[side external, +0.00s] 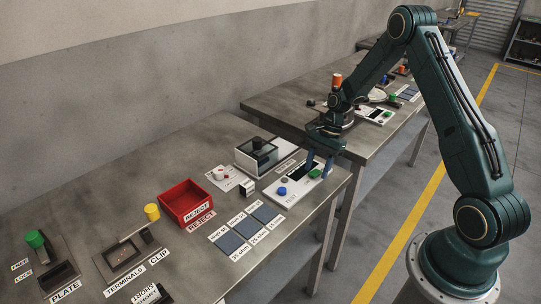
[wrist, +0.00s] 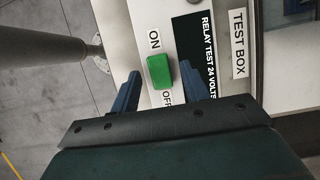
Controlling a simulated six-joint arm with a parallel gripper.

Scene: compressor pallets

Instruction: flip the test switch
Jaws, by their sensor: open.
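The test switch is a green rocker (wrist: 160,71) on a white panel, with ON printed at one end and OFF at the other in the wrist view. In the side external view the green switch (side external: 315,173) shows on the test box (side external: 292,190), beside a blue button (side external: 282,191). My gripper (wrist: 160,85) is open, its two blue fingers on either side of the switch, with a gap to each. In the side external view my gripper (side external: 319,164) is low over the box's right end. I cannot tell whether the fingers touch the panel.
A clear-walled box (side external: 257,156) with a dark part stands behind the test box. A red reject bin (side external: 186,203) and blue-grey pads (side external: 248,228) lie to the left. A second bench (side external: 290,100) stands behind. The bench edge is close to the switch.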

